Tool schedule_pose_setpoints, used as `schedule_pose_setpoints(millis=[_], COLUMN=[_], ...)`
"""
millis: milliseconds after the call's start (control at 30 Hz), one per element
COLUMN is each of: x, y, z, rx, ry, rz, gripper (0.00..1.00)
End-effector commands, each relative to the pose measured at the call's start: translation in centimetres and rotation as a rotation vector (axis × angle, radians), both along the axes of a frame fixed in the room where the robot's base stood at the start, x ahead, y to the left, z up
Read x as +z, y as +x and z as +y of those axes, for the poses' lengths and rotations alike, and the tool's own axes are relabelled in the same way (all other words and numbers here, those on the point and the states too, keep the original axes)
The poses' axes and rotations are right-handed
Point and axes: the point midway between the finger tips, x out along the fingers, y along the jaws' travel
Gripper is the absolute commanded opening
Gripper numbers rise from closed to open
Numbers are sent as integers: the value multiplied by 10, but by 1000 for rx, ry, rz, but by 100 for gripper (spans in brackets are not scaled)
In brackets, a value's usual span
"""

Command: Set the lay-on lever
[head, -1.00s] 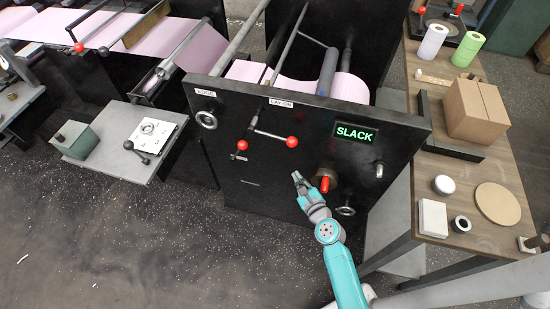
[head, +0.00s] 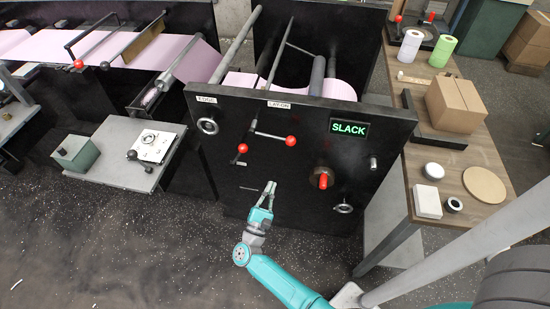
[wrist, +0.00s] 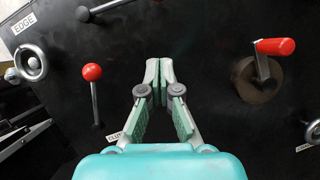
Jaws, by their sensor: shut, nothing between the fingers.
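The lay-on lever (head: 270,136) is a grey rod with a red ball end (head: 291,141), below the LAY-ON label (head: 279,104) on the black machine panel. It points right and slightly down. Part of its rod (wrist: 108,6) shows at the top edge in the wrist view. My gripper (head: 270,186) is below the lever's ball, pointing up toward the panel, apart from the lever. In the wrist view my gripper (wrist: 159,64) has its fingertips together with nothing between them.
A shorter red-ball lever (wrist: 92,72) stands left of my gripper. A red-handled crank (wrist: 274,47) is to its right. A lit SLACK display (head: 348,128) sits at the panel's upper right. A wooden bench (head: 455,150) with boxes stands at the right.

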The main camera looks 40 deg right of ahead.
Motion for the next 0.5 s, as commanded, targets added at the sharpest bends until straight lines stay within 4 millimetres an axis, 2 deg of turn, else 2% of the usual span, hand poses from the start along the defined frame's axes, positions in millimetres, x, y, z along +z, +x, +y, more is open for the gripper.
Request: schedule_pose_setpoints(millis=[133, 267, 500], x=[3, 7, 25], y=[-4, 0, 16], z=[2, -7, -41], rx=[-18, -20, -22], ry=[-3, -3, -3], rz=[-40, -44, -43], gripper=[0, 0, 0])
